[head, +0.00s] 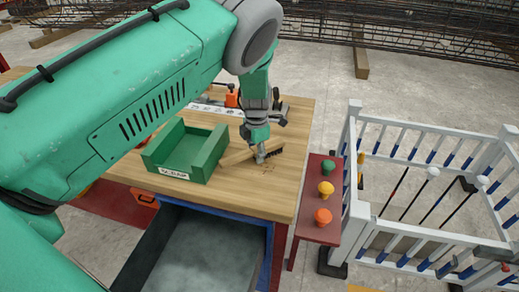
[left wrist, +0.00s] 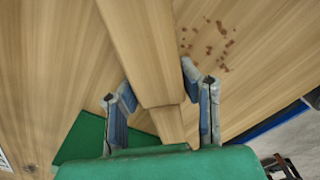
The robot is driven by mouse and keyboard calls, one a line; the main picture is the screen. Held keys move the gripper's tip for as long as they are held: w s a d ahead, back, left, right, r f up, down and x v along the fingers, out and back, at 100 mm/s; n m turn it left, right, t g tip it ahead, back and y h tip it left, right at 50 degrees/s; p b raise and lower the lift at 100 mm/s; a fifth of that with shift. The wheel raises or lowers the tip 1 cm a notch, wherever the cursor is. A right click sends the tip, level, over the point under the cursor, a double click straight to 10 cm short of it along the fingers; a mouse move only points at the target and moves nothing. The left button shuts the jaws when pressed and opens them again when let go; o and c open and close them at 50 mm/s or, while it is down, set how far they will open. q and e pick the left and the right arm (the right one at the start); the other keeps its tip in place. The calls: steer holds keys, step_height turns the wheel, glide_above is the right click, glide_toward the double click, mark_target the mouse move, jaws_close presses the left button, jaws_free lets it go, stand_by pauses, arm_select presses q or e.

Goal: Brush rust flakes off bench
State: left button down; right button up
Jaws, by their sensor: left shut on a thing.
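My left gripper (head: 260,155) is over the wooden bench (head: 284,138), just right of the green open-fronted box (head: 205,160). In the left wrist view its two fingers (left wrist: 160,95) stand on either side of the brush's wooden handle (left wrist: 148,50), shut on it. The brush (head: 240,157) has a wooden body and dark bristles, which show at the right of the gripper in the head view. Several reddish-brown rust flakes (left wrist: 212,42) lie on the bench to the right of the handle in the left wrist view. My right gripper is not in view.
A grey bin (head: 205,250) stands open below the bench's front edge. A small red stand (head: 318,205) with green, yellow and orange knobs is at the bench's right. A white railing (head: 430,150) stands farther right. Tools and a metal strip lie at the bench's back.

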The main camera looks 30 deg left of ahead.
mark_target(246, 183)
arm_select(q)
steer(key=shift+s+d+p, duration=0.2)
steer(key=shift+s+p, duration=0.3)
steer(key=shift+s, duration=0.3)
steer(key=shift+s+d+p, duration=0.25)
steer(key=shift+s+p, duration=0.25)
steer(key=shift+s, duration=0.3)
steer(key=shift+s+d+p, duration=0.2)
steer(key=shift+s+p, duration=0.3)
steer(key=shift+s, duration=0.3)
steer(key=shift+s+d+f+p, duration=0.15)
steer(key=shift+s+p, duration=0.1)
steer(key=shift+s, duration=0.2)
steer(key=shift+s+d+p, duration=0.1)
steer(key=shift+s+p, duration=0.1)
steer(key=shift+s, duration=0.2)
steer(key=shift+s+d+p, duration=0.2)
steer(key=shift+s+p, duration=0.35)
steer(key=shift+s, duration=0.35)
steer(key=shift+s+d+p, duration=0.15)
steer(key=shift+s+p, duration=0.4)
steer(key=shift+s, duration=0.3)
